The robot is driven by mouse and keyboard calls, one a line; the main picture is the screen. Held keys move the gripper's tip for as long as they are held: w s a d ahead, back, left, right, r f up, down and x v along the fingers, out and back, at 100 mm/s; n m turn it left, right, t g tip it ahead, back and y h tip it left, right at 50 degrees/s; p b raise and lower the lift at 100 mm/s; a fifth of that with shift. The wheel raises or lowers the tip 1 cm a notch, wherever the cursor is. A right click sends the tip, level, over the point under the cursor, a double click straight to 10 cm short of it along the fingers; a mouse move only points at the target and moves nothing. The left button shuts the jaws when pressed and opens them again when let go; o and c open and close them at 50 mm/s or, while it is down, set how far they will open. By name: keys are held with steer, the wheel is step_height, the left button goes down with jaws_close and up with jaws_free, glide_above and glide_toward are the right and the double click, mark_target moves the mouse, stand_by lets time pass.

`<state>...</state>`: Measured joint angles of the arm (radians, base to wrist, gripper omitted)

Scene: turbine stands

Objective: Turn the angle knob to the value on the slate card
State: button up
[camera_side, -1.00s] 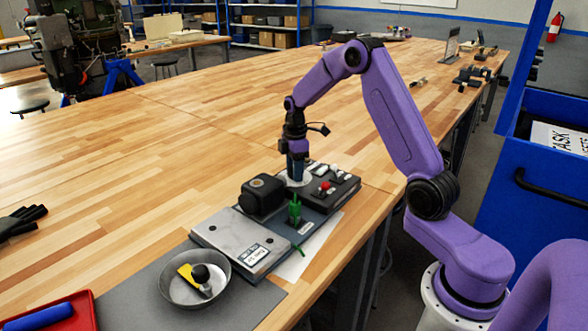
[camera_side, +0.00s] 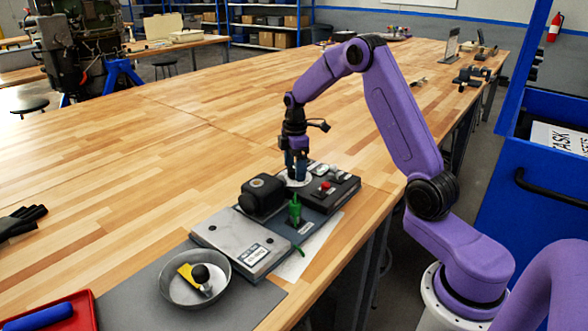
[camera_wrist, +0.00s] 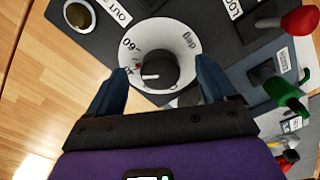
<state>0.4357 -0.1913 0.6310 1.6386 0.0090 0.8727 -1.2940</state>
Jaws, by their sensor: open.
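The angle knob (camera_wrist: 158,69) is dark and round, with a pale pointer line. It stands in the middle of a white ring-shaped dial (camera_wrist: 187,35) with printed marks, partly hidden by the knob and the fingers. My gripper (camera_wrist: 160,73) is open, with one blue finger on each side of the knob and a gap visible around it. In the side view my gripper (camera_side: 297,172) is low over the dial (camera_side: 291,181), and the knob is hidden there. I cannot pick out the slate card with certainty or read a value on it.
A red button (camera_side: 325,187) sits on the dark panel (camera_side: 345,190) to the right. A green lever (camera_side: 295,209) and a black box (camera_side: 263,194) stand close by. A metal bowl (camera_side: 168,290) is nearer the camera.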

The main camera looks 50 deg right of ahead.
mark_target(294, 169)
steer(key=shift+r, duration=1.95)
steer(key=shift+a, duration=0.3)
steer(key=s+a+r, duration=0.2)
steer(key=s+a, duration=0.5)
steer(key=a, duration=0.3)
steer(key=s+a+r, duration=0.3)
steer(key=s+a, duration=0.4)
steer(key=a, duration=0.2)
steer(key=s+a, duration=0.1)
steer(key=s, duration=2.1)
steer(key=shift+a+f+n, duration=0.15)
steer(key=shift+f+n, duration=0.15)
steer(key=shift+f, duration=0.05)
